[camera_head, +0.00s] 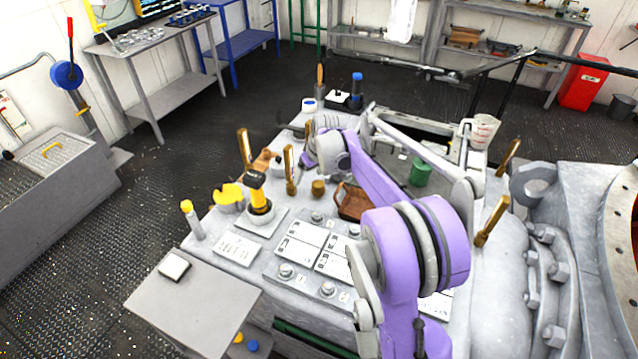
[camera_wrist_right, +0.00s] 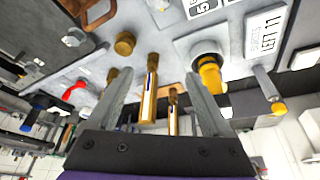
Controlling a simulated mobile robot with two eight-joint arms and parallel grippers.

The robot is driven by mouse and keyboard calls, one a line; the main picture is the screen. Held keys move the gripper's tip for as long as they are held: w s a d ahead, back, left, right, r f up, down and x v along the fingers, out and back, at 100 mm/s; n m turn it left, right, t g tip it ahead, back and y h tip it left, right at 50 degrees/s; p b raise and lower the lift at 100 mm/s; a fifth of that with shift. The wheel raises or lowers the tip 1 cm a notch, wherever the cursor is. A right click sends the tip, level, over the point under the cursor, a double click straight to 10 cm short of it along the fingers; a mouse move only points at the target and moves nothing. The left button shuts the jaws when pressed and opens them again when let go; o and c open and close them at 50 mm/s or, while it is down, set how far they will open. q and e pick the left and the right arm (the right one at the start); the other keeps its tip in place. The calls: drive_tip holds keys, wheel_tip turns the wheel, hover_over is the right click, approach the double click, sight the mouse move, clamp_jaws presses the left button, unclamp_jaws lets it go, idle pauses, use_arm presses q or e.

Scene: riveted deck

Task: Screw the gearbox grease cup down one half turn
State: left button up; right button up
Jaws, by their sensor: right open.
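A short round brass cap (camera_head: 318,187), which looks like the grease cup, stands on the grey machine top (camera_head: 222,270) in the head view. In the right wrist view the brass cap (camera_wrist_right: 125,43) is beyond the fingertips and to one side. My right gripper (camera_wrist_right: 157,76) is open, its two grey fingers apart. A slotted brass tube (camera_wrist_right: 148,92) shows between the fingers; I cannot tell whether it touches them. In the head view my purple right arm crosses the machine top and its fingers are hard to make out. My left gripper is not in view.
Upright brass tubes (camera_head: 290,172) stand close around the wrist. A yellow-topped fitting (camera_head: 258,192), a yellow-capped post (camera_head: 190,215), label plates (camera_head: 306,232) and a green can (camera_head: 420,172) share the top. A measuring jug (camera_head: 480,130) stands at the right.

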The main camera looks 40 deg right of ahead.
approach(318, 184)
drive_tip(key=x, duration=0.8)
drive_tip(key=shift+w+d+f, duration=0.15)
drive_tip(key=shift+w+f, duration=0.05)
drive_tip(key=shift+f, duration=0.05)
clamp_jaws()
